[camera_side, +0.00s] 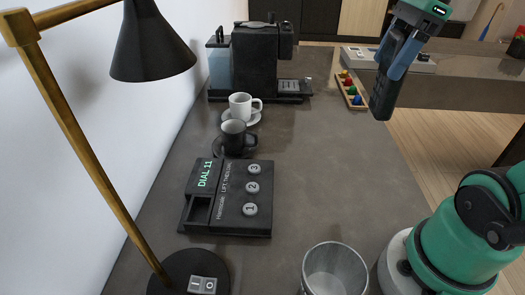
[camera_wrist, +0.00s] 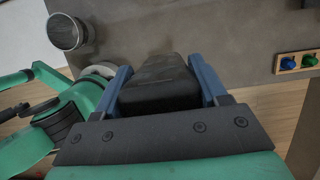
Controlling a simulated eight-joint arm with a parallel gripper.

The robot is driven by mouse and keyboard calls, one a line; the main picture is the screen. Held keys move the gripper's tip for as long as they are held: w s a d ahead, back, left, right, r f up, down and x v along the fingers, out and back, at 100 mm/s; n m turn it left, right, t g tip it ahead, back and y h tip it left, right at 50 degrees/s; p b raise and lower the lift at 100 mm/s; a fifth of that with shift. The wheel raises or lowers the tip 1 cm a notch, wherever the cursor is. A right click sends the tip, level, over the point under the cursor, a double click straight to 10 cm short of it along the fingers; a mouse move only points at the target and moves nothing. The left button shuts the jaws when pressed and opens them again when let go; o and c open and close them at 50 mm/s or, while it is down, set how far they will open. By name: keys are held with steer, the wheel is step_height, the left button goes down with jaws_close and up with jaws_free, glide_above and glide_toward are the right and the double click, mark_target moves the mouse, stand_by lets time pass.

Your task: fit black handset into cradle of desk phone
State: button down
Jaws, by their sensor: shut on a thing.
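The black desk phone (camera_side: 228,197) lies on the counter, left of centre in the side view. It has a green "DIAL 11" label, three round grey buttons and an empty dark cradle recess (camera_side: 198,211) at its left end. The black handset (camera_side: 384,92) hangs tilted, near upright, in my gripper (camera_side: 398,58), high at the right of the side view and well away from the phone. In the wrist view the handset (camera_wrist: 160,83) sits between the two blue fingers. The phone is not visible in the wrist view.
A metal bin (camera_side: 335,270) stands at the front, and a lamp (camera_side: 150,45) leans over the left. Two cups, white (camera_side: 240,106) and dark (camera_side: 235,137), stand behind the phone. A coffee machine (camera_side: 262,58) and peg tray (camera_side: 352,90) are further back. The counter's middle is clear.

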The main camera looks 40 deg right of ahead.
steer(key=shift+r, duration=0.9)
steer(key=shift+w+r+n, duration=0.1)
steer(key=shift+w+n, duration=0.2)
steer(key=shift+n, duration=0.2)
steer(key=w+a+f+n+g+h, duration=0.1)
steer(key=w+a+f+n+g, duration=0.45)
steer(key=n, duration=0.75)
steer(key=w+a+f+n+h, duration=0.1)
steer(key=w+a+f+n, duration=0.25)
steer(key=w+n, duration=0.7)
steer(key=s+d+r+n+h, duration=0.1)
steer(key=s+d+r+n, duration=0.2)
steer(key=s, duration=0.2)
steer(key=s+d+r+n+h, duration=0.1)
steer(key=s+d+r+n, duration=0.2)
steer(key=s, duration=0.3)
steer(key=s+d+r+n, duration=0.3)
steer(key=s+n, duration=0.2)
steer(key=shift+s+d+r+t+h, duration=0.15)
steer(key=shift+s+d+t+h, duration=0.1)
steer(key=shift+s+t+h, duration=0.15)
steer(key=shift+s+d, duration=0.1)
steer(key=shift+s, duration=0.1)
step_height(320, 180, down, 20)
steer(key=shift+s+n, duration=0.1)
steer(key=shift+n, duration=0.15)
